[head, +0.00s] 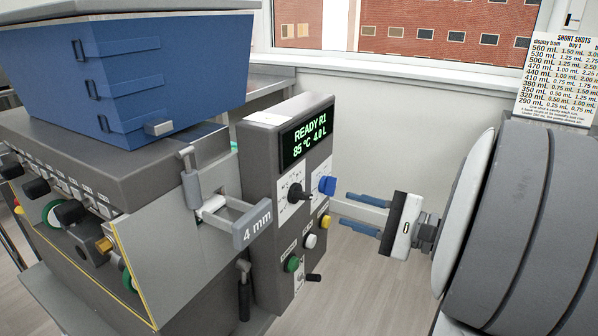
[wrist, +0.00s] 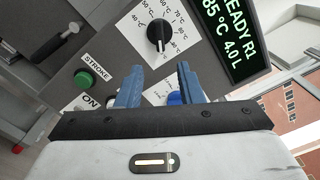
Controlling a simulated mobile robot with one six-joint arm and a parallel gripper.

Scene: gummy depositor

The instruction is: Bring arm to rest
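My gripper (head: 345,208) is in front of the control panel (head: 262,165) of the depositor, reaching in from the right. Its two blue fingers are apart with nothing between them, so it is open and empty. In the head view the fingertips lie just right of the blue knob (head: 327,185) and the yellow button (head: 326,221); I cannot tell the exact gap. The wrist view shows both fingers of my gripper (wrist: 158,72) pointing at the panel, with the blue knob (wrist: 175,98) partly hidden behind them. My grey arm fills the right side of the head view.
The display (head: 307,138) reads READY R1, 85 °C, 4.0 L. A black dial (head: 297,193), a white button (head: 310,241) and a green button (head: 291,264) are on the panel. A 4 mm handle (head: 252,227) juts out left. A blue hopper (head: 150,75) stands above. A chart (head: 560,75) hangs at right.

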